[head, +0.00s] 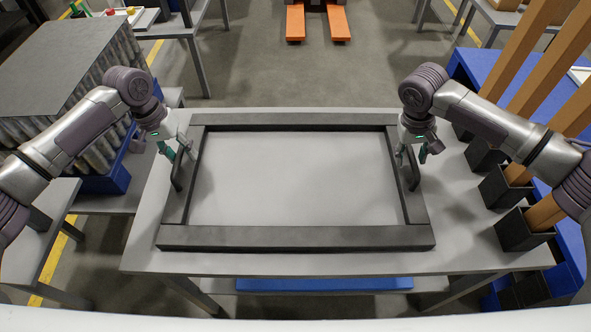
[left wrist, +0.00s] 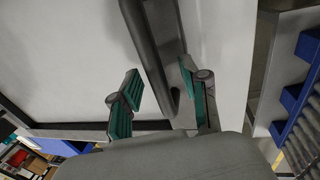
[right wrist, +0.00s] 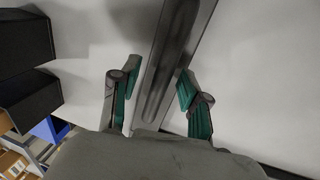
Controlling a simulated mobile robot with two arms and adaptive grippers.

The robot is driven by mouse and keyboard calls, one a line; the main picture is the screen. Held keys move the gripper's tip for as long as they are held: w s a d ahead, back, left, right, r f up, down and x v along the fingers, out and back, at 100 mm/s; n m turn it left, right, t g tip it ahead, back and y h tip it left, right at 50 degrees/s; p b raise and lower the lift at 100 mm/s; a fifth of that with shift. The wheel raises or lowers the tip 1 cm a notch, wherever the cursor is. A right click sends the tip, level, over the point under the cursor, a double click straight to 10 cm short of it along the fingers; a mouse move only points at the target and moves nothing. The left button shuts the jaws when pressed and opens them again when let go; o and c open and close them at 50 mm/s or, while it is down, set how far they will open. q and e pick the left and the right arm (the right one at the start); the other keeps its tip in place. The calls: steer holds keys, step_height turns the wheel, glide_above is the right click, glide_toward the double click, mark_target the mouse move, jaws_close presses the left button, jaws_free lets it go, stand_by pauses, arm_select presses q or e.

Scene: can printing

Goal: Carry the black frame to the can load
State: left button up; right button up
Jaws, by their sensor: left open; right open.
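The black frame (head: 295,237) is a dark rectangle lying flat on the grey table. It has a raised handle on each short side. My left gripper (head: 178,158) is open at the left handle (head: 177,170); in the left wrist view its green-padded fingers (left wrist: 155,95) stand on either side of the handle bar. My right gripper (head: 414,155) is open at the right handle; in the right wrist view its fingers (right wrist: 158,90) stand on either side of that bar (right wrist: 163,75). The can load (head: 75,75) is at the left, a stack of cans under a flat grey sheet.
Black holders (head: 524,230) with upright brown posts (head: 525,60) stand along the right, by a blue surface (head: 475,65). An orange fork (head: 296,22) lies on the floor behind. The floor between is clear.

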arm_select(q)
steer(key=shift+f, duration=0.1)
jaws_close()
arm_select(e)
jaws_close()
steer(key=shift+r, duration=0.1)
